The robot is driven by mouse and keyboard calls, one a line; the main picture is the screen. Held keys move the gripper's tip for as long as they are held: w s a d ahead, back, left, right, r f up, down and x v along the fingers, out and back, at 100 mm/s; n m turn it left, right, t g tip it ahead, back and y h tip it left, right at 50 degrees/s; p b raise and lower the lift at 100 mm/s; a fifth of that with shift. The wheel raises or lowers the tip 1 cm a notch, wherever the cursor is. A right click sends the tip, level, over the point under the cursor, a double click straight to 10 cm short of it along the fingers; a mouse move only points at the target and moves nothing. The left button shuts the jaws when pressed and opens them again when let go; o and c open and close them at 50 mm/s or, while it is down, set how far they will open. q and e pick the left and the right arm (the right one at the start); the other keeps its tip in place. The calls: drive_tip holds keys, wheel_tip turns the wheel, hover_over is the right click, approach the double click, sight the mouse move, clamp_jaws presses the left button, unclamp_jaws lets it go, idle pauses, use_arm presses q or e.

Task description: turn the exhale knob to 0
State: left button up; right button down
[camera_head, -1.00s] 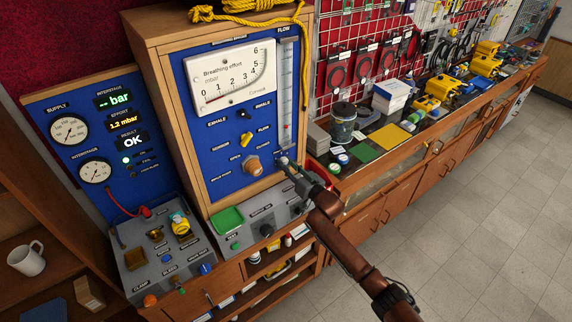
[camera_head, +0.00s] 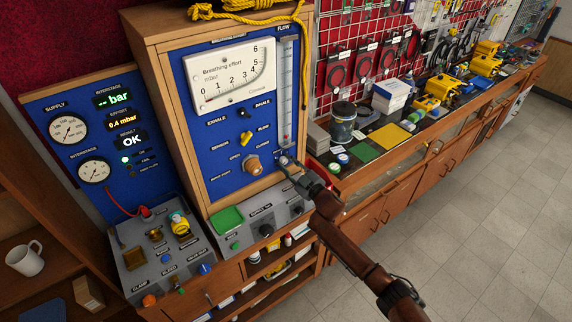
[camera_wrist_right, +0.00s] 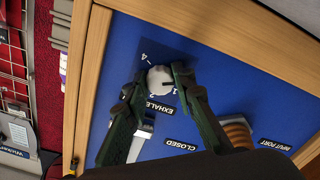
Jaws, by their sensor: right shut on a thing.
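The exhale knob (camera_wrist_right: 160,79) is a small pale round knob on the blue panel. In the wrist view it sits between the fingertips of my right gripper (camera_wrist_right: 158,82), which is shut on it. Part of a numbered scale and the word EXHALE show beside it, and a dark mark on the knob's face points toward the right finger. The exact setting is hard to read. In the head view my right gripper (camera_head: 286,163) reaches the panel's lower right and hides most of the knob. The effort display (camera_head: 123,120) reads 0.4 mbar. My left gripper is not in view.
An orange-brown port (camera_head: 253,166) stands out left of my right gripper. A clear flow tube (camera_head: 286,90) runs above it. A grey control box (camera_head: 262,222) with a green tray lies below. The breathing effort meter (camera_head: 231,76) is higher on the panel.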

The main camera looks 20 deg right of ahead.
drive_tip(key=shift+f+n, duration=0.25)
drive_tip(key=shift+n, duration=0.35)
drive_tip(key=c, duration=1.9)
unclamp_jaws()
drive_tip(key=o, duration=0.3)
drive_tip(key=shift+r, duration=0.15)
drive_tip(key=shift+s+d, duration=0.15)
drive_tip(key=shift+s, duration=0.1)
drive_tip(key=v, duration=1.1)
drive_tip(key=shift+s, duration=0.3)
